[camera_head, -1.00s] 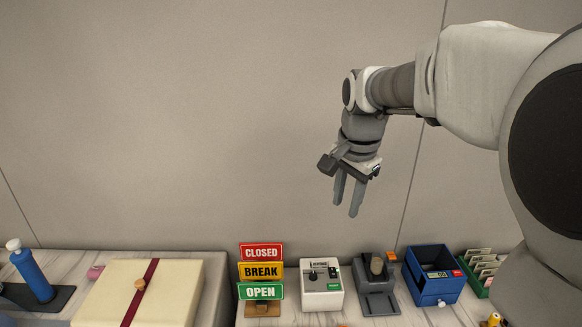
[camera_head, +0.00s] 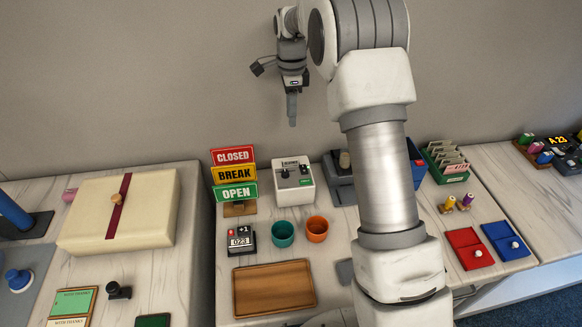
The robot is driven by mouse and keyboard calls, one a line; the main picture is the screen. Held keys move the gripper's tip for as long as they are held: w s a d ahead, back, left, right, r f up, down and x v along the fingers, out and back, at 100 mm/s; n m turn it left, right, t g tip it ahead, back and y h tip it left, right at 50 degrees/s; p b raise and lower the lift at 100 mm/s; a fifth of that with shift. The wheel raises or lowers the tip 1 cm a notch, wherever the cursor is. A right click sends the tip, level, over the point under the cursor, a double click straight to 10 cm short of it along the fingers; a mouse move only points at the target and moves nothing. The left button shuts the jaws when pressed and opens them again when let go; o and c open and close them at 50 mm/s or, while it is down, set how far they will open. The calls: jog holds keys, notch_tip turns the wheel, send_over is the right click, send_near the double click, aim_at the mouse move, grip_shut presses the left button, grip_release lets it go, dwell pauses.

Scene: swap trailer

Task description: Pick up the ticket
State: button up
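I cannot make out a thing that is clearly the ticket. Several pale cards (camera_head: 450,158) stand in a green holder (camera_head: 457,178) right of my arm, too small to read. My gripper (camera_head: 292,122) hangs high in front of the wall, pointing down, well above the table and apart from everything on it. Its fingers overlap side-on, so their gap does not show; no held thing is visible. My arm hides part of the table's middle.
On the table stand a sign stack (camera_head: 234,174), a white switch box (camera_head: 293,182), a counter reading 023 (camera_head: 241,241), teal (camera_head: 282,234) and orange (camera_head: 317,229) cups and a wooden tray (camera_head: 272,289).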

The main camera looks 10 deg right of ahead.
notch_tip(320, 180, down, 16)
jog(key=shift+f, duration=0.1)
dwell(0.5)
jog(key=shift+c, duration=0.3)
grip_shut()
dwell(1.0)
